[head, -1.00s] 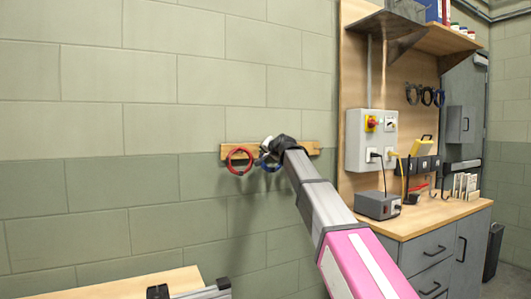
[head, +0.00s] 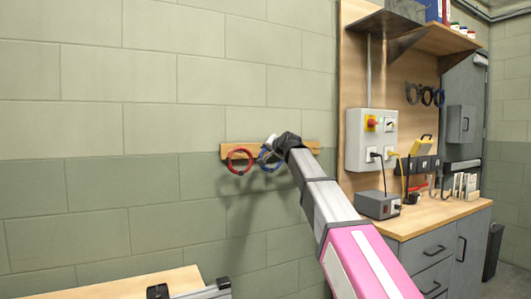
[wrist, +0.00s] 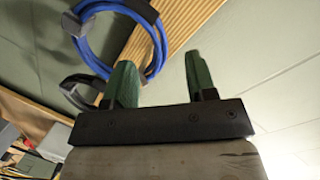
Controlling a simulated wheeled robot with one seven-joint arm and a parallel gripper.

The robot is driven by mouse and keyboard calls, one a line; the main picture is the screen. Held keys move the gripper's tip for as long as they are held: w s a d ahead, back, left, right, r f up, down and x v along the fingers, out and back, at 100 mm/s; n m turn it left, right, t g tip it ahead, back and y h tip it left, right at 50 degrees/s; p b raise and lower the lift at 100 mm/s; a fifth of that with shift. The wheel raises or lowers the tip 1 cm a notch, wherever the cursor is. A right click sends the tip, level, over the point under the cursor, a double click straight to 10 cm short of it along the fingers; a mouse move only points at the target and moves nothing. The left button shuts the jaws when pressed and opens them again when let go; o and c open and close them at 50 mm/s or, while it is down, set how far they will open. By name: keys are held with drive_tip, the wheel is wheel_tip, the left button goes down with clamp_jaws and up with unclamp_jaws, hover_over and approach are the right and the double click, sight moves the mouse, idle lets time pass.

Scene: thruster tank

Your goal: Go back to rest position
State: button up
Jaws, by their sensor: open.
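My gripper (head: 270,145) is at the end of my extended arm, in front of the wooden rail on the wall in the head view. In the wrist view its two green fingers (wrist: 160,68) are spread apart with nothing between them. A blue cable coil (head: 262,161) hangs on the rail, just below and beside my gripper. In the wrist view the blue coil (wrist: 79,43) is beyond the left finger, and the finger partly overlaps its edge. I cannot tell whether they touch.
A red coil (head: 231,167) hangs left of the blue one on the wooden rail (head: 312,149). To the right are a grey control box (head: 356,150), a small power unit (head: 377,206) and a workbench (head: 418,221). Another wooden table edge (head: 120,288) is at lower left.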

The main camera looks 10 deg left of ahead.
drive_tip(key=v, duration=0.7)
drive_tip(key=s+d+f+g+h, duration=0.15)
drive_tip(key=d+f, duration=0.35)
drive_tip(key=f, duration=0.8)
drive_tip(key=s+d+f+g+h, duration=0.15)
drive_tip(key=d+f, duration=0.45)
drive_tip(key=f, duration=0.7)
drive_tip(key=d+f+g+h, duration=0.25)
drive_tip(key=d+f, duration=0.25)
drive_tip(key=f, duration=0.7)
drive_tip(key=s+d+f+g+h, duration=0.1)
drive_tip(key=s+d+f+g, duration=0.1)
drive_tip(key=s+d+f, duration=0.4)
drive_tip(key=s+d+f+n+g+h, duration=0.1)
drive_tip(key=s+d+f+g, duration=0.1)
drive_tip(key=s+d+f, duration=0.4)
drive_tip(key=s+d+f+g+h, duration=0.2)
drive_tip(key=s+d+f, duration=0.4)
drive_tip(key=s+f, duration=0.5)
wheel_tip(320, 180, down, 6)
drive_tip(key=shift+f+n+g, duration=0.25)
drive_tip(key=shift+n+g, duration=0.05)
drive_tip(key=shift+g, duration=0.15)
drive_tip(key=shift+a, duration=0.1)
